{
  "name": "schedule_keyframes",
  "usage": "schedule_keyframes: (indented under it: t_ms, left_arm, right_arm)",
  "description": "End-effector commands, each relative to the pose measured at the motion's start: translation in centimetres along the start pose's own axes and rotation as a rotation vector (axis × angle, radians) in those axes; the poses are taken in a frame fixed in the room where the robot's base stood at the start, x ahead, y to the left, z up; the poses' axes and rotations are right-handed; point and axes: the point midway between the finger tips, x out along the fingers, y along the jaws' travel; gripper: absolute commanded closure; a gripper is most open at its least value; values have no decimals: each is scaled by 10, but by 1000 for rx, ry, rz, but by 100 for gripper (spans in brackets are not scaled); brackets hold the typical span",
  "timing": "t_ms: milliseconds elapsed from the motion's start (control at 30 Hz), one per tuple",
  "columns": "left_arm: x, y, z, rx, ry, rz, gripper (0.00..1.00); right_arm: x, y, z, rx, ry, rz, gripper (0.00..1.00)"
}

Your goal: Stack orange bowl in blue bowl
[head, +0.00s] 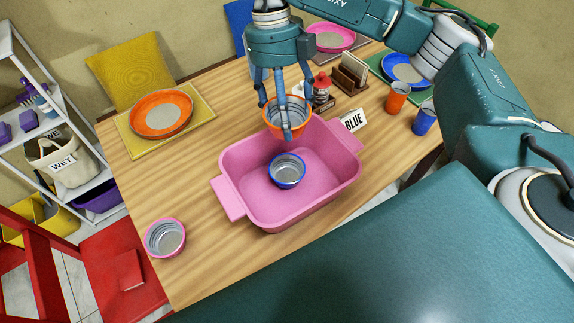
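The orange bowl (272,118), with a grey inside, shows at the back edge of the pink basin, overlapping its rim in the picture. My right gripper (287,118), whose arm comes in from the right, points down at this bowl. One finger lies in front of its near wall and others are at its rim and inside, so it appears shut on the near wall. The fingers hide part of the bowl. The blue bowl (287,183), grey inside, sits upright and empty in the pink basin (325,180). My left gripper is not in view.
A pink bowl (165,238) stands at the table's near left. An orange plate (161,113) lies on a yellow mat.

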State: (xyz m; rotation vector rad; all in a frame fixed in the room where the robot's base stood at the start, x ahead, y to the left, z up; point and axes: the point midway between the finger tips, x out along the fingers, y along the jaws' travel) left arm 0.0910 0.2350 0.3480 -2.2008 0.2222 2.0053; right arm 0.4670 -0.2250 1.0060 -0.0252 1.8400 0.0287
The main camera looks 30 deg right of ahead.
Motion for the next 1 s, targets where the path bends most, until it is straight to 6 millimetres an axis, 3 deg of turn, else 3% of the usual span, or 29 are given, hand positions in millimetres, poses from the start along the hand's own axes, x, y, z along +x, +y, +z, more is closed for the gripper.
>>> schedule_keyframes:
  t_ms: [33, 300, 1000]
  left_arm:
    - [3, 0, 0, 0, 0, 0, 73]
    - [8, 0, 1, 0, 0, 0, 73]
    - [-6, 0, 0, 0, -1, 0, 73]
  right_arm:
    - [18, 1, 3, -3, 9, 2, 59]
    - [86, 0, 21, -4, 7, 2, 59]
    - [161, -1, 44, -4, 0, -1, 59]
